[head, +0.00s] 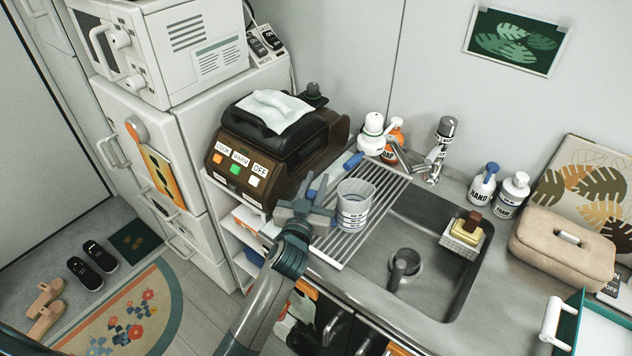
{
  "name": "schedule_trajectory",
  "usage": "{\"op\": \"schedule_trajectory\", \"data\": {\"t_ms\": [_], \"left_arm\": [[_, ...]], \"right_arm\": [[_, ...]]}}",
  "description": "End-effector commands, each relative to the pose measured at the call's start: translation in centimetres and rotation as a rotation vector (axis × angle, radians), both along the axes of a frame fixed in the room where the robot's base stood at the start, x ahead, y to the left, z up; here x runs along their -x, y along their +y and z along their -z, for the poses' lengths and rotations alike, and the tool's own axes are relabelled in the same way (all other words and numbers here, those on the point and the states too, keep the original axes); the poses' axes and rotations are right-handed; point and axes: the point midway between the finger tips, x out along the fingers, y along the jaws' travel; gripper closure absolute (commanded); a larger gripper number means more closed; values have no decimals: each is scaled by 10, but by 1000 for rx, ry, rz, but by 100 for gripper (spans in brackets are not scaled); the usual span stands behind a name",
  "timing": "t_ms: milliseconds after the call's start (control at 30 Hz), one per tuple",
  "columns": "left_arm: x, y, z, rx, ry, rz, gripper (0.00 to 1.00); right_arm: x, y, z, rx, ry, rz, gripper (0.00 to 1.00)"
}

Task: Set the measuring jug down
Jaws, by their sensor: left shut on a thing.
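The measuring jug (354,205) is a pale grey cylinder with dark printed bands, in the middle of the head view. It looks upright, over the slatted drying rack (371,232) at the left side of the sink. My left gripper (322,203) reaches in from below and is shut on the jug at its left side. I cannot tell whether the jug's base touches the slats. My right gripper is not in view.
The sink basin (425,297) lies right of the rack, with a sponge holder (462,236) on its far wall. A brown cooker (272,150) stands left of the jug. Soap bottles and a tap (436,160) stand behind. A beige case (562,247) sits at right.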

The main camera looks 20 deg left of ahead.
Motion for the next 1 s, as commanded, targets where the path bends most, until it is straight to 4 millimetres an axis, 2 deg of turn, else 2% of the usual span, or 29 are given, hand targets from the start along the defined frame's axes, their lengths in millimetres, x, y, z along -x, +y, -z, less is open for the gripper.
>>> {"op": "schedule_trajectory", "data": {"t_ms": [67, 100, 167, 633, 767, 1000], "left_arm": [[0, 0, 3, 1, -1, 0, 100], [0, 0, 3, 0, 0, 0, 72], [0, 0, 2, 0, 0, 0, 58], [2, 0, 0, 1, 1, 0, 58], [14, -1, 2, 2, 1, 0, 58], [52, -3, 3, 2, 1, 0, 58]], "right_arm": [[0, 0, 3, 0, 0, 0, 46], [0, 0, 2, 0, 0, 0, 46], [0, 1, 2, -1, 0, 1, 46], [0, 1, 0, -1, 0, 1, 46], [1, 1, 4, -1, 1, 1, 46], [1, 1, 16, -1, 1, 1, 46]]}}
